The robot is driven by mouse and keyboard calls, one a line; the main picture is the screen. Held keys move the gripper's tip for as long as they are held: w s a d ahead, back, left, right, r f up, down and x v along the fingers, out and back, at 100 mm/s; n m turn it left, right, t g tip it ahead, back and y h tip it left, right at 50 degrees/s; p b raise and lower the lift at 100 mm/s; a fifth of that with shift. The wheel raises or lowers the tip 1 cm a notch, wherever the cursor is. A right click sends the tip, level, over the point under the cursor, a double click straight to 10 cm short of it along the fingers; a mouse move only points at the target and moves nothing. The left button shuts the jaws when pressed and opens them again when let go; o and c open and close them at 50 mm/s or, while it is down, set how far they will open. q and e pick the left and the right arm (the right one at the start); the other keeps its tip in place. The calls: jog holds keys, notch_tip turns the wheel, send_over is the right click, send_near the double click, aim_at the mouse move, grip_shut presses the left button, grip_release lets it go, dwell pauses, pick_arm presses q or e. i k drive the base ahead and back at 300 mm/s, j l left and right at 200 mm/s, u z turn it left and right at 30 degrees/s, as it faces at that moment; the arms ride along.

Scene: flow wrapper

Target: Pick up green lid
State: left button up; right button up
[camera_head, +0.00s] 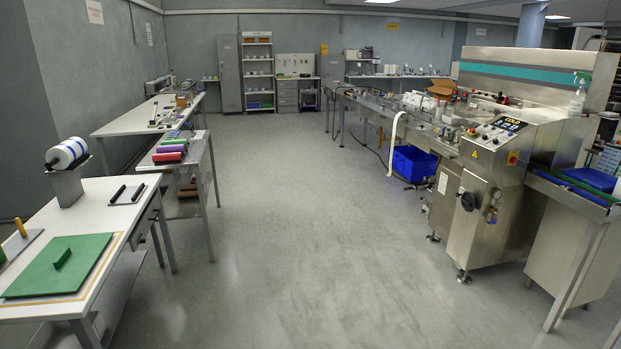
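A flat green lid (65,267) with a raised green handle (61,257) lies on the white table (96,197) at the lower left. Nothing is seen touching the lid.
A steel wrapping machine (488,200) stands at the right with a blue crate (413,163) behind. The middle floor is clear.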

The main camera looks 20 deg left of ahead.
aim_at(62, 267)
jog(key=i+j+u, duration=0.25)
jog(key=i+u, duration=0.55)
jog(key=i, duration=0.15)
jog(key=i+u, duration=0.4)
jog(key=i+l+u, duration=0.4)
jog(key=i, duration=0.15)
jog(key=i+j+u, duration=0.15)
jog(key=u, duration=0.25)
jog(key=i+u, duration=1.2)
jog(key=u, duration=0.65)
jog(key=i+l+u, duration=0.1)
jog(key=u, duration=0.3)
jog(key=i+l+u, duration=0.1)
jog(key=u, duration=0.25)
